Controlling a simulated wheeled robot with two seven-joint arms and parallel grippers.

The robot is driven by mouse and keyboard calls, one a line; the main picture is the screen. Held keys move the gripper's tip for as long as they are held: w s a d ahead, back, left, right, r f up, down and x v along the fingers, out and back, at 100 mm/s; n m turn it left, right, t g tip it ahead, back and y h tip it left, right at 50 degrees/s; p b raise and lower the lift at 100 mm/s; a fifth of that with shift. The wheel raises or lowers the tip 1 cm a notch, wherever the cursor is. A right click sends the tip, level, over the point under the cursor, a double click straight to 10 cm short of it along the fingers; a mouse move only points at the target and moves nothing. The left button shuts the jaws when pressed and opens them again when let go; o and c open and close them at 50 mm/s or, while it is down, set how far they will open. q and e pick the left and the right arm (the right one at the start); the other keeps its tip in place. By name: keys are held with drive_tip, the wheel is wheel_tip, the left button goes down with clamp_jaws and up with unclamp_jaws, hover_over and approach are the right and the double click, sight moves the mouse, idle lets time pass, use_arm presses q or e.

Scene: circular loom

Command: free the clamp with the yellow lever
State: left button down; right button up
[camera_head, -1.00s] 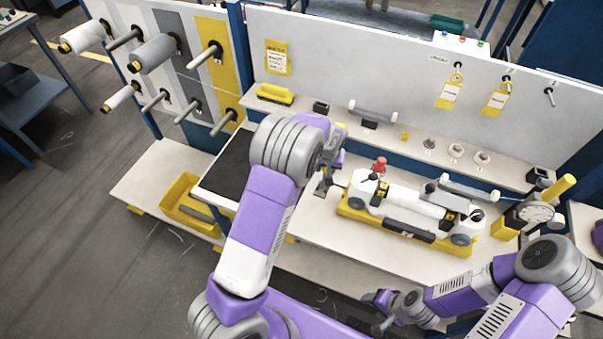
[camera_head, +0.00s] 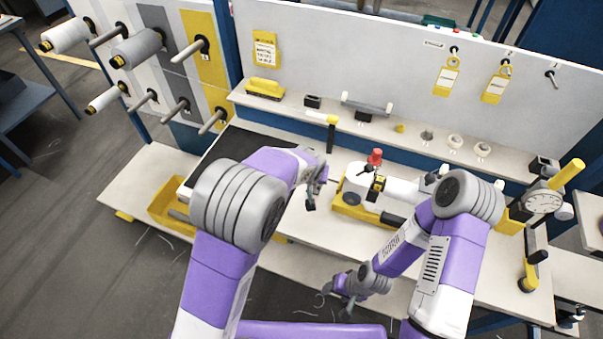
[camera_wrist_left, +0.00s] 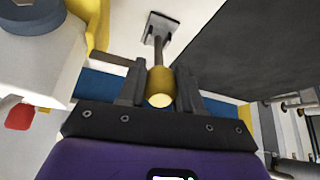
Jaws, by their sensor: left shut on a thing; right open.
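In the left wrist view, the yellow lever end (camera_wrist_left: 160,84) sits between the two dark fingers of my left gripper (camera_wrist_left: 172,78), which is shut on it. A thin stem runs from it to a small metal plate (camera_wrist_left: 158,27) on the pale table. In the head view my left gripper (camera_head: 312,196) is low, left of the yellow-based machine (camera_head: 352,207); the held lever is hidden there. My right gripper (camera_head: 341,298) is open and empty, in front of the table. The clamp's jaw cannot be made out.
A red knob (camera_head: 375,158) stands on the machine, whose right part is behind my right arm. A yellow-topped dark post (camera_head: 331,138) rises behind my left gripper. A dark mat (camera_head: 232,146) lies at the left.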

use_arm(q)
drive_tip(key=shift+s+a+f, duration=0.15)
drive_tip(key=shift+s+f, duration=0.15)
use_arm(e)
drive_tip(key=shift+a, duration=0.1)
use_arm(q)
drive_tip(key=c, duration=0.8)
unclamp_jaws()
drive_tip(key=shift+r, duration=0.1)
drive_tip(key=shift+w+r, duration=0.1)
